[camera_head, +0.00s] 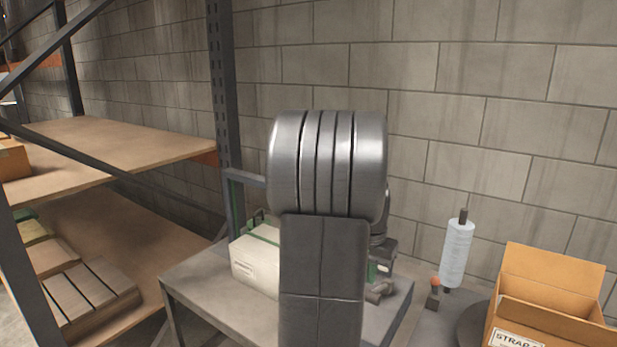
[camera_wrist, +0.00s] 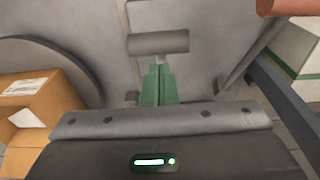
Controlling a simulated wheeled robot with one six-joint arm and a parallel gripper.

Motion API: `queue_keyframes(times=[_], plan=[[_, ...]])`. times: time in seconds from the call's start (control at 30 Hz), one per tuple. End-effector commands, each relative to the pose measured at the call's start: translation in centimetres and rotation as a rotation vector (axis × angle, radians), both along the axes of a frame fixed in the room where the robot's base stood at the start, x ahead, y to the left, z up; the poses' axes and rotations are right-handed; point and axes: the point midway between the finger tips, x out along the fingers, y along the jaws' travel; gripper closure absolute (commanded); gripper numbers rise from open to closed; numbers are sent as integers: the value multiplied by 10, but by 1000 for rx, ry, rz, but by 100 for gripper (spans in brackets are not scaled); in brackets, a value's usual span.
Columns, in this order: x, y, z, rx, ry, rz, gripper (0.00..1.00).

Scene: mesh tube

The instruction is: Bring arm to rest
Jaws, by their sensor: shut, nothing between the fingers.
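My arm (camera_head: 325,170) rises in the middle of the head view and hides much of the cart. My gripper (camera_wrist: 158,72) shows in the wrist view with its green fingers together and nothing between them. In the head view it is mostly hidden behind my arm. A grey cylinder (camera_wrist: 158,42) lies just beyond the fingertips in the wrist view; I cannot tell whether they touch. A grey cylindrical piece (camera_head: 379,291) also shows on the cart top, right of my arm in the head view.
The grey cart (camera_head: 205,285) carries a white and green case (camera_head: 257,262). A shelving rack (camera_head: 130,143) stands left. On the right are a wrapped roll (camera_head: 457,255) and an open cardboard box (camera_head: 547,300). A block wall (camera_head: 480,70) closes the back.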

Motion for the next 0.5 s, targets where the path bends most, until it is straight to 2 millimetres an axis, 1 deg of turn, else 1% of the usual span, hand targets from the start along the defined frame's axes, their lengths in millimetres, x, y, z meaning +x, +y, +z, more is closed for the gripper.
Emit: queue_keyframes(times=[0.03,0.3,0.37,0.4,0.5], plan=[[2,-2,5,10,14,-1,100],[13,-11,6,67,75,-1,100],[19,-14,8,66,71,0,100],[23,-17,13,66,69,1,100],[25,-18,34,65,68,2,100]])
